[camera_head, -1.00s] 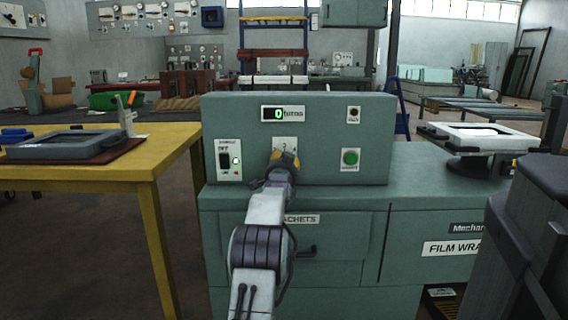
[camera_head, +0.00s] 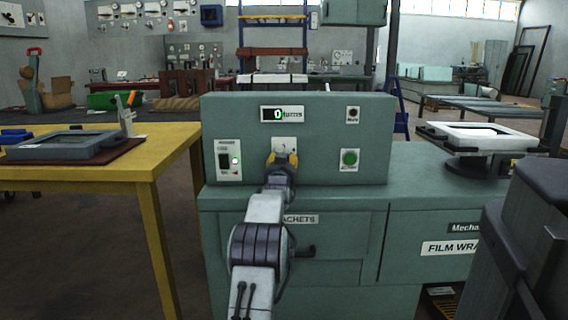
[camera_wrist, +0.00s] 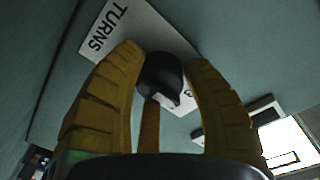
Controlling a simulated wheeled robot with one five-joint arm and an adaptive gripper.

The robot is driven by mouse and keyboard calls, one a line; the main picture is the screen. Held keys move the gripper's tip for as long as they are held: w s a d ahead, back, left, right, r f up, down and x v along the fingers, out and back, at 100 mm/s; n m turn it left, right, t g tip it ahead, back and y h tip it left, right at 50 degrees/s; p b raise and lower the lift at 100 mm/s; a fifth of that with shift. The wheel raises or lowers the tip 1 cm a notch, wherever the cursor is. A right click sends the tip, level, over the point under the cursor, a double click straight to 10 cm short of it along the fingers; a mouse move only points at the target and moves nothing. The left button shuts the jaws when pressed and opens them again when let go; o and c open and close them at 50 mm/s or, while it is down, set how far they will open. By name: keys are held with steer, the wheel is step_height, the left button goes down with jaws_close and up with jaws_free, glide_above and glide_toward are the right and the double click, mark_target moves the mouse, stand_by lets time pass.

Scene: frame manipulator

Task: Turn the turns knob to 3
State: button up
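The turns knob (camera_wrist: 160,76) is black with a white pointer mark. In the wrist view it sits between the yellow-brown fingers of my gripper (camera_wrist: 166,62). The left fingertip meets the knob's edge; the right one is very close, and contact there is unclear. A white plate (camera_wrist: 118,32) reading TURNS lies behind it, its numbers mostly hidden. In the head view my gripper (camera_head: 283,160) is at the panel front and hides the knob; the plate's top (camera_head: 284,144) shows above it. The display (camera_head: 278,114) reads 0 turns.
The green control box (camera_head: 325,99) also bears a switch with a lit green lamp (camera_head: 236,161) at left, and a green button (camera_head: 349,158) and small black button (camera_head: 353,115) at right. A yellow table (camera_head: 150,160) stands left. A white-framed platform (camera_head: 480,136) is right.

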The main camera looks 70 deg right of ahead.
steer(key=o, duration=0.3)
steer(key=shift+w+f, duration=0.1)
steer(key=shift+w, duration=0.1)
steer(key=shift+o, duration=0.9)
steer(key=shift+s, duration=0.1)
steer(key=shift+s+a, duration=0.1)
steer(key=v, duration=1.1)
steer(key=shift+a, duration=0.35)
